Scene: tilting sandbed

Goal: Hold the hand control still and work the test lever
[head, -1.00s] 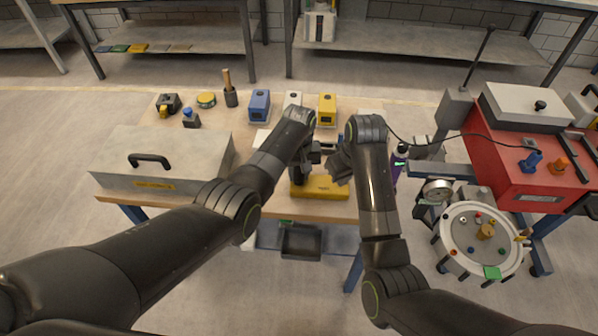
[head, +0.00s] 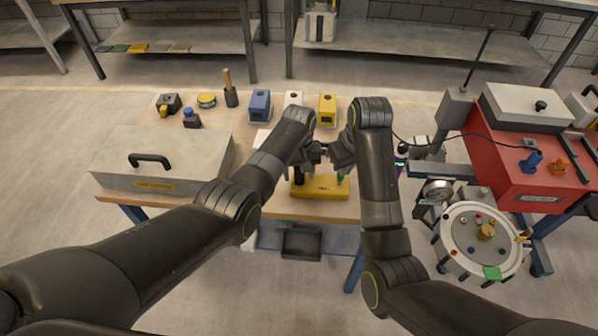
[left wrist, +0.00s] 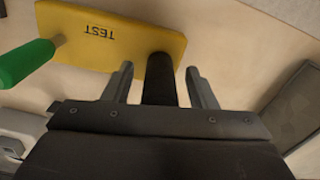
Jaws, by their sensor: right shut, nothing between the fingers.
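The hand control is a yellow block (head: 318,189) at the front edge of the workbench, marked TEST in the left wrist view (left wrist: 110,38). A black upright grip (left wrist: 160,80) stands on it. A green-handled lever (left wrist: 25,62) rises from its other end and shows as a small green piece in the head view (head: 341,179). My left gripper (left wrist: 160,88) is open, with one finger on each side of the black grip and gaps visible on both sides. My right gripper (head: 338,152) is shut and empty, above the green lever end; whether it touches the lever is hidden.
A grey lidded case (head: 165,160) lies left on the bench. Blue (head: 259,106) and yellow (head: 327,110) boxes stand behind the grippers. A round white sandbed (head: 483,243) and a red cabinet (head: 530,170) are at right.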

